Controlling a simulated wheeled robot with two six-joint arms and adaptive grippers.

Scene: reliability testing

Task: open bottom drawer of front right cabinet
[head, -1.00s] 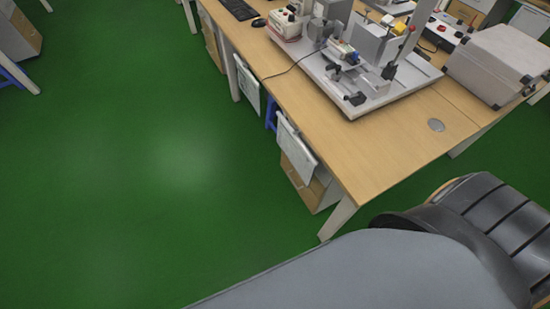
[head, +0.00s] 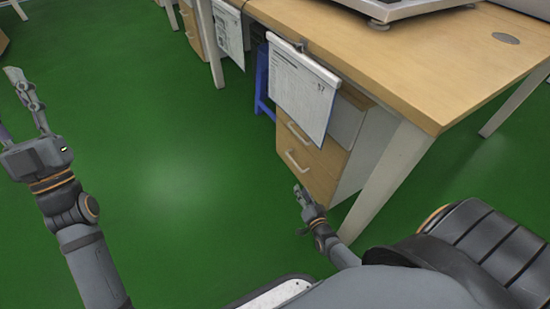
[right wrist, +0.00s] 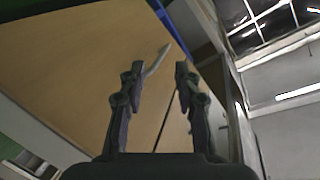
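The front right cabinet (head: 350,165) stands under the near end of the desk, with wooden drawer fronts and pale bar handles. Its bottom drawer (head: 318,178) looks shut, with its handle (head: 297,161) on the front. My right gripper (head: 306,203) is low in front of this drawer, just below the handle in the picture. In the right wrist view my right gripper (right wrist: 159,72) is open. A pale curved handle (right wrist: 157,60) shows beyond and between its fingertips; contact cannot be told. My left gripper (head: 20,100) is open and empty over the floor at the left.
The desk (head: 420,75) overhangs the cabinet, and its slanted leg (head: 385,180) stands right of it. A clipboard (head: 300,92) hangs from the desk edge above the drawers. A blue stool (head: 263,85) is behind it. The green floor (head: 165,180) at the left is clear.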

